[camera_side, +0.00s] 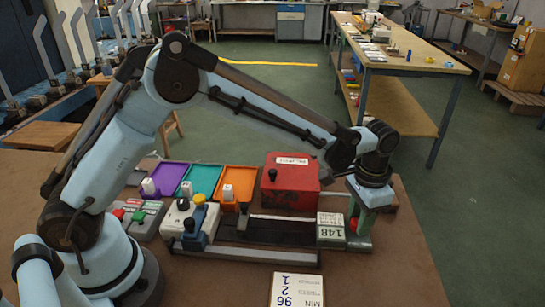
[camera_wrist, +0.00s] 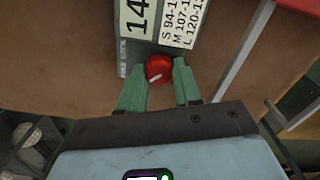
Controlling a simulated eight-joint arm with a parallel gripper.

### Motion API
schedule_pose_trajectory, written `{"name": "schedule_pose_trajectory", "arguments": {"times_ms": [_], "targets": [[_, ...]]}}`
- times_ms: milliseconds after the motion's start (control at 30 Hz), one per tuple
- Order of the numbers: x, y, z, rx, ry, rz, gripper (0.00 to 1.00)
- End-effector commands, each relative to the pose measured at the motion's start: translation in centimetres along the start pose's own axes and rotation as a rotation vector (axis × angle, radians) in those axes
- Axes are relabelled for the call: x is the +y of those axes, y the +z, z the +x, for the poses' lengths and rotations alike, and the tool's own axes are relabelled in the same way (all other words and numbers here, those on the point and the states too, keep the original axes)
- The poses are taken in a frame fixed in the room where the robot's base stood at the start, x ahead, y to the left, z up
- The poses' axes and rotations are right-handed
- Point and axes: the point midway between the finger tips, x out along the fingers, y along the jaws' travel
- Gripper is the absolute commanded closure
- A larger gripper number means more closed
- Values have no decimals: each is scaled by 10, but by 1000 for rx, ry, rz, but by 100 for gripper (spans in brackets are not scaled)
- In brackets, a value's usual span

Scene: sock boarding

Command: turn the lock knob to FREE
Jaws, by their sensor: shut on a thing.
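The red lock knob (camera_wrist: 159,70) sits at the near end of a grey block in the wrist view. A pale pointer line shows on its face, slanting toward the lower left. My gripper (camera_wrist: 160,84) has its two green fingers on either side of the knob and is shut on it. In the side view my gripper (camera_side: 362,222) reaches down at the right end of the rail, and a sliver of the red knob (camera_side: 353,224) shows beside it. The grey block's small lettering (camera_wrist: 122,58) is too small to read surely.
A number plate (camera_side: 331,233) reading 148 stands beside the knob. A dark rail (camera_side: 268,232) runs left from it. A red box (camera_side: 290,182) stands behind. Purple, teal and orange trays (camera_side: 205,181) lie further left. A white card (camera_side: 297,290) lies in front.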

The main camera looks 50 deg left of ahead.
Motion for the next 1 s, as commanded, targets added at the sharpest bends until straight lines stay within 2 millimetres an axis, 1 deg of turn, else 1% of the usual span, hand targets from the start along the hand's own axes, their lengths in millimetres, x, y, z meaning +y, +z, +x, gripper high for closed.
{"name": "schedule_pose_trajectory", "arguments": {"times_ms": [233, 267, 400, 667, 767, 867, 1000], "targets": [[0, 0, -1, 0, 0, -5, 97], [0, 0, -1, 0, 0, -5, 64], [0, 0, 0, 0, 0, -4, 42], [0, 0, 0, 0, 0, -3, 41], [0, 0, -4, 0, 0, -3, 41], [0, 0, -14, 0, 0, -3, 41], [0, 0, -39, 0, 0, -3, 41]]}}
